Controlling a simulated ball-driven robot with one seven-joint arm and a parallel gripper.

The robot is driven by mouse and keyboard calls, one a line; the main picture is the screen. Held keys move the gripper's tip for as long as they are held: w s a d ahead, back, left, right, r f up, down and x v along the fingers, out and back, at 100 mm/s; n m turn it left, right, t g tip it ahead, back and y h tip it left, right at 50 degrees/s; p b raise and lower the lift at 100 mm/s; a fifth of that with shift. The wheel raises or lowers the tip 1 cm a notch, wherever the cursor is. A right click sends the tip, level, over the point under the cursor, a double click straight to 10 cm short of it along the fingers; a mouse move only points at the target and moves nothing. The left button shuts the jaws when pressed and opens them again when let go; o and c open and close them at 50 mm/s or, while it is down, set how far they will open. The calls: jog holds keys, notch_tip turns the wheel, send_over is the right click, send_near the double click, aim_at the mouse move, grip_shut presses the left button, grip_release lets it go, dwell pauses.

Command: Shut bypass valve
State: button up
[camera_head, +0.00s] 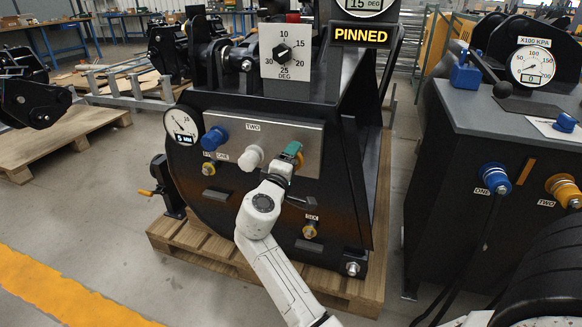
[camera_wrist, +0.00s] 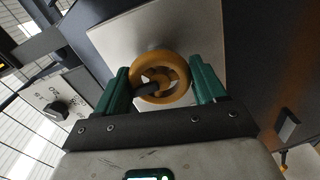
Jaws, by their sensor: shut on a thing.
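A yellow-orange handwheel (camera_wrist: 160,76) with spokes stands out from a bare metal plate (camera_wrist: 125,38) in the wrist view. My gripper (camera_wrist: 160,85) has one green finger on each side of it and is shut on its rim. In the head view my gripper (camera_head: 290,153) reaches the right part of the metal panel (camera_head: 312,136), on the front of the black machine. There the handwheel (camera_head: 299,160) is mostly hidden behind the fingers. I cannot read a label naming it as the bypass valve.
A white knob (camera_head: 251,157) and a blue knob (camera_head: 214,138) sit left of my gripper on the same panel. A dial (camera_head: 283,52) and a lit PINNED sign (camera_head: 361,36) are above. A grey-topped console (camera_head: 510,110) stands at the right.

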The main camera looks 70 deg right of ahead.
jog(key=shift+s+f+m, duration=0.1)
jog(key=shift+s+m, duration=0.05)
jog(key=shift+m, duration=0.25)
jog(key=o, duration=1)
jog(key=a+p, duration=0.2)
jog(key=a, duration=0.8)
jog(key=shift+s+a, duration=0.35)
